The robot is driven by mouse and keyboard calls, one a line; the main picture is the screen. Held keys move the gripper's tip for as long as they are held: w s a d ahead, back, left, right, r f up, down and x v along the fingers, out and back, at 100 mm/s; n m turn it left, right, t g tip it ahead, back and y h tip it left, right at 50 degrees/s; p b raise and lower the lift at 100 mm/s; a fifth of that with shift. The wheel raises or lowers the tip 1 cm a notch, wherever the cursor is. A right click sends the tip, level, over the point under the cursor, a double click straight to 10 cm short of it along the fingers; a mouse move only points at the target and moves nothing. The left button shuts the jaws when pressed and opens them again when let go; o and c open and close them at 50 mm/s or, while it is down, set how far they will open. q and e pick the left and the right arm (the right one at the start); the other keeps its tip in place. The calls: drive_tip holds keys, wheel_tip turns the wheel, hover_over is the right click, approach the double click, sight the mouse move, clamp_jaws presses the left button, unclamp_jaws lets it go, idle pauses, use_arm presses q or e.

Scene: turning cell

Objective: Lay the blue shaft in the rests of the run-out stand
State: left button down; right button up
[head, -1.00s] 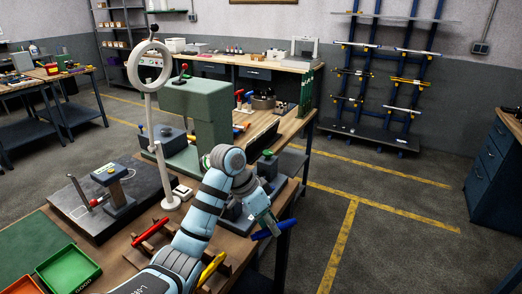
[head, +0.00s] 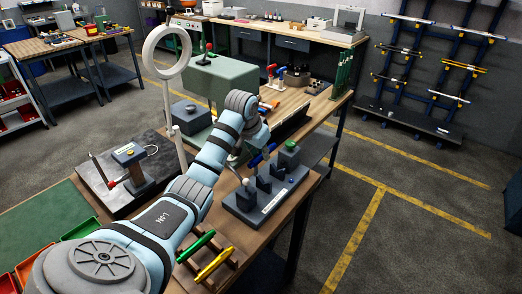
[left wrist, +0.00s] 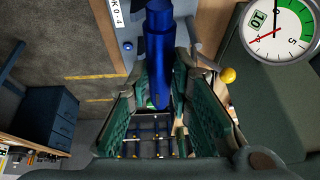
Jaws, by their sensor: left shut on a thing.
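The blue shaft (head: 262,155) is held in my left gripper (head: 250,164), over the back part of the run-out stand (head: 242,212). The stand is a dark grey base with upright rests and a green knob, near the bench's right edge. In the left wrist view the shaft (left wrist: 158,62) lies between the green finger pads of my left gripper (left wrist: 165,110), its length pointing away from the camera. I cannot tell whether the shaft touches the rests; it looks held above them. My right gripper is not in view.
A wooden rack holds a green shaft (head: 196,246) and a yellow shaft (head: 215,265) beside my left arm. A white ring lamp (head: 168,52) on a post stands behind the arm. A dial gauge (left wrist: 280,32) shows close by in the left wrist view.

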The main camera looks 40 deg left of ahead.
use_arm(q)
drive_tip(key=f, duration=0.1)
drive_tip(key=w+f, duration=0.1)
drive_tip(key=f, duration=0.1)
drive_tip(key=shift+w+d, duration=0.35)
drive_tip(key=shift+d, duration=0.05)
drive_tip(key=shift+g, duration=0.3)
drive_tip(key=x, duration=0.6)
drive_tip(key=shift+w, duration=0.5)
drive_tip(key=shift+s+f+b, duration=0.4)
drive_tip(key=shift+s+f, duration=0.45)
drive_tip(key=shift+s, duration=0.1)
drive_tip(key=shift+d+f, duration=0.1)
drive_tip(key=shift+w, duration=0.15)
drive_tip(key=c, duration=1.5)
unclamp_jaws()
drive_tip(key=shift+o, duration=0.7)
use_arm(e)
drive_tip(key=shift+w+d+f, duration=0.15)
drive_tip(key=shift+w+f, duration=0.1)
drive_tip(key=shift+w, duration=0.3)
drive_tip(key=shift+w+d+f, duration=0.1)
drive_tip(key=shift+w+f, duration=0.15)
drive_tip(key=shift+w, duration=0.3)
